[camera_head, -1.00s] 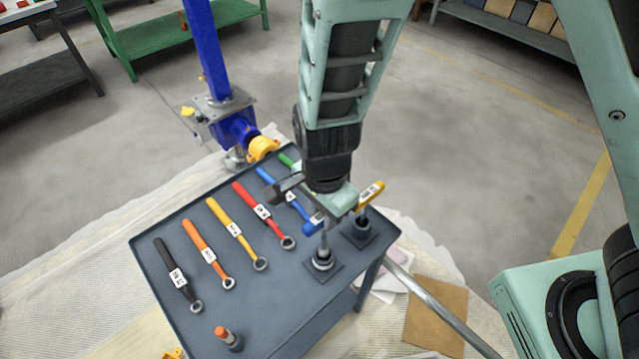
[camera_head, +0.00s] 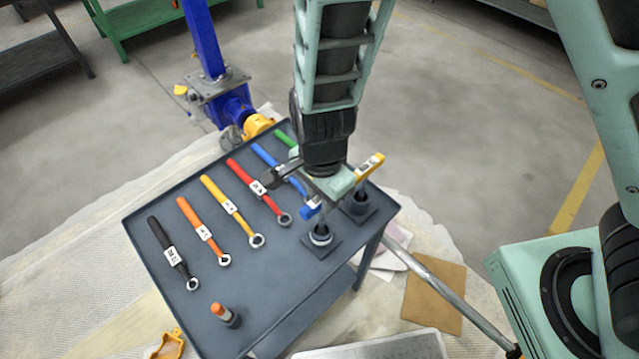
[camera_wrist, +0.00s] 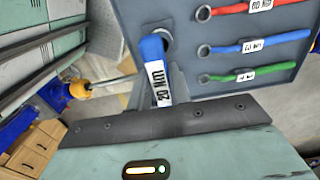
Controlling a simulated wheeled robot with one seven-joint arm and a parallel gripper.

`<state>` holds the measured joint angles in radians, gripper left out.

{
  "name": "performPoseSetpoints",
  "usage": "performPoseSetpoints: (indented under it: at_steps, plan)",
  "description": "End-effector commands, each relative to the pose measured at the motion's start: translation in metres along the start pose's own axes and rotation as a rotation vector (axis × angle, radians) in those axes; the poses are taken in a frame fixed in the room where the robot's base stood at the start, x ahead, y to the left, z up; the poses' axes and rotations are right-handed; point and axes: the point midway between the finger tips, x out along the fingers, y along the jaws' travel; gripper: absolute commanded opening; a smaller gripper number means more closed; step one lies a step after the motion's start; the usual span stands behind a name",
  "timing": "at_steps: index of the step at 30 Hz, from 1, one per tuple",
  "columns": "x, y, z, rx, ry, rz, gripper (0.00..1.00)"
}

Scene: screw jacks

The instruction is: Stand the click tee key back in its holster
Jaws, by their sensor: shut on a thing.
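The click tee key has a blue crossbar handle (camera_head: 309,212) with a white label; the handle also shows large in the wrist view (camera_wrist: 154,62). My gripper (camera_head: 318,198) is shut on the key above the tray's right part. The key's stem points down at a dark round holster (camera_head: 321,240) on a square base. The lower stem appears to be within the holster's mouth, but how deep I cannot tell. A second holster (camera_head: 357,208) beside it holds a tee key with a yellow handle (camera_head: 369,166). My wrist and gripper hide part of the blue key.
Several ring wrenches with coloured handles lie on the grey tray table (camera_head: 277,320), left of the holsters. A short orange-topped piece (camera_head: 224,313) stands near its front edge. A blue screw jack (camera_head: 232,105) stands behind. A metal bar (camera_head: 445,285) slants at the right.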

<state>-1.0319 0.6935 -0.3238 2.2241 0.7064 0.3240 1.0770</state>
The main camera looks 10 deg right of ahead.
Motion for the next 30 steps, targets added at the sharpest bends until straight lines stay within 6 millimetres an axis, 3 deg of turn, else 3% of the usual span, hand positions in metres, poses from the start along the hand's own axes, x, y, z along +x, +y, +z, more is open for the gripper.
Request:
performPoseSetpoints:
  at_steps: [11,20,21,23,30]
  plan:
    - [0.015,-0.001,0.0,0.0,0.0,-0.002,0.0]
    - [0.015,0.0,0.0,0.0,0.0,-0.002,0.0]
    - [0.015,0.0,0.0,0.0,0.0,-0.001,0.28]
    - [0.015,0.0,0.0,0.0,0.0,-0.001,0.45]
    - [0.016,0.0,0.0,0.0,0.0,0.0,0.45]
